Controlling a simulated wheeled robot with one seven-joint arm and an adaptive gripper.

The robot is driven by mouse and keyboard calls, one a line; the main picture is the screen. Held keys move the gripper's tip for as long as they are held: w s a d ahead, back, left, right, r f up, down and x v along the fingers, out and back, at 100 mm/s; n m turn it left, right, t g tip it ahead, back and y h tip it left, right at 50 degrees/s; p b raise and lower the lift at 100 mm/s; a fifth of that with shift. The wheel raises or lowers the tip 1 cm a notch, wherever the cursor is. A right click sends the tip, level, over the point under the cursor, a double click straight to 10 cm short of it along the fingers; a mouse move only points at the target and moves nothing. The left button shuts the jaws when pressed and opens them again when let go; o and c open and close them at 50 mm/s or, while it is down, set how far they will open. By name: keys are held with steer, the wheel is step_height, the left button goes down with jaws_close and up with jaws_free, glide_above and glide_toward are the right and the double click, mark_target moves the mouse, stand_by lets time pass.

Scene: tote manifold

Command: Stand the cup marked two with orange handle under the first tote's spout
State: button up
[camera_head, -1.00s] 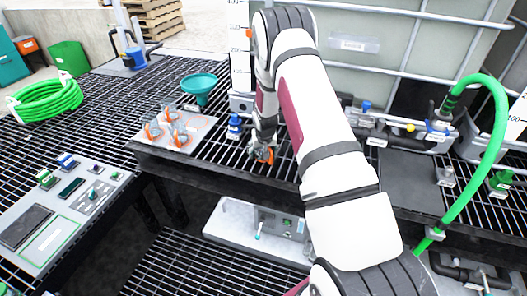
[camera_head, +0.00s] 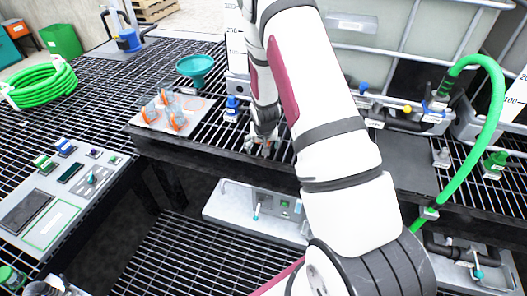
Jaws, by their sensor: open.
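My gripper (camera_head: 262,141) is open and points down at the front edge of the grating, below the first tote. A small bit of orange shows at its fingertips, probably a cup handle; the cup itself is mostly hidden and its mark cannot be read. Several clear cups with orange handles (camera_head: 176,121) stand on a pale tray (camera_head: 192,104) to the left, their marks too small to read. The first tote (camera_head: 365,50) is the pale tank behind my arm. Its spout is hidden by my arm.
A valve pipe (camera_head: 395,120) and a green hose (camera_head: 495,100) are to the right. A control panel (camera_head: 65,190) is front left. A grey box (camera_head: 270,205) sits below the ledge.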

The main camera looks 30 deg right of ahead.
steer(key=s+a+r+n, duration=0.1)
steer(key=s+a+r, duration=0.25)
steer(key=r, duration=0.55)
steer(key=s+a+r+n+y, duration=0.1)
steer(key=s+a+r, duration=0.25)
steer(key=r, duration=0.55)
steer(key=s+a+r, duration=0.2)
steer(key=a+r, duration=0.3)
steer(key=r, duration=0.4)
steer(key=s+a+r+n, duration=0.2)
steer(key=s+r, duration=0.3)
steer(key=s, duration=0.5)
steer(key=s+a+r+n+t+y, duration=0.1)
steer(key=s+a+r, duration=0.4)
steer(key=s, duration=0.5)
steer(key=shift+s+r+n, duration=0.3)
steer(key=shift+s+n, duration=0.05)
steer(key=shift+n, duration=0.05)
steer(key=shift+a, duration=0.1)
